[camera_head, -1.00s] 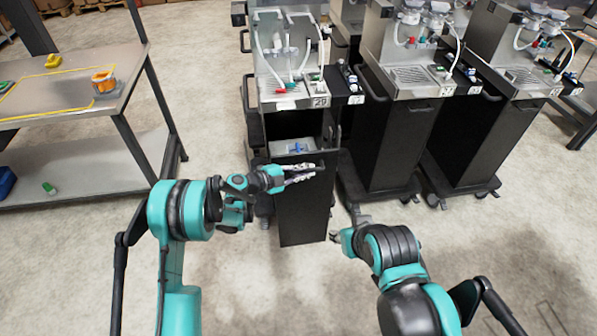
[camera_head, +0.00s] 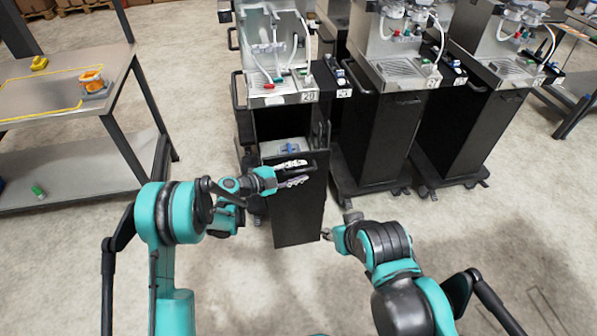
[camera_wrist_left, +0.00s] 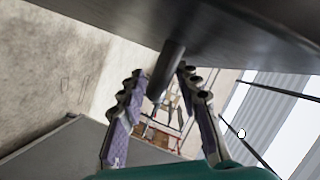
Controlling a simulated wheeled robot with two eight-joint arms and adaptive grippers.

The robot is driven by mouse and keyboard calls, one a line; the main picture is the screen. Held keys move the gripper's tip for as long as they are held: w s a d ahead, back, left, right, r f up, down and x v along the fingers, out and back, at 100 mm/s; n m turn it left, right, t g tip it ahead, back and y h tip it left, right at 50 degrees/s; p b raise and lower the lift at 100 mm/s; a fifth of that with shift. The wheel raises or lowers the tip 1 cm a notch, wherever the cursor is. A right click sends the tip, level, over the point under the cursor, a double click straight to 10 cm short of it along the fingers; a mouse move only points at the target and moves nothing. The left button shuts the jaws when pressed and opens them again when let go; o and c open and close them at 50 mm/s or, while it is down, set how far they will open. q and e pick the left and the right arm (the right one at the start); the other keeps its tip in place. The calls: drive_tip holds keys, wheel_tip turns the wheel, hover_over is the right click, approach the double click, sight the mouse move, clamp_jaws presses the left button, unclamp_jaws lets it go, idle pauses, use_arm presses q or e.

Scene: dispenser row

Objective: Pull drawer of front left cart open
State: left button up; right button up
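More carts (camera_head: 383,125) stand close on the right. A metal table (camera_head: 50,88) with an orange item (camera_head: 92,80) stands on the left, with a lower shelf (camera_head: 75,175). The floor in front of the drawer is clear.

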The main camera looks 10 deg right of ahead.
use_arm(q)
drive_tip(key=v, duration=1.2)
idle(0.3)
drive_tip(key=s+a+r+n+y, duration=0.85)
drive_tip(key=s+n, duration=0.25)
drive_tip(key=n, duration=0.2)
drive_tip(key=s+a+r+n+t+y, duration=0.1)
drive_tip(key=s+a+n+y, duration=0.5)
drive_tip(key=s+a+n, duration=0.6)
drive_tip(key=s+t, duration=0.1)
drive_tip(key=s, duration=0.3)
drive_tip(key=shift+a+r+n, duration=0.25)
drive_tip(key=shift+a+n, duration=0.15)
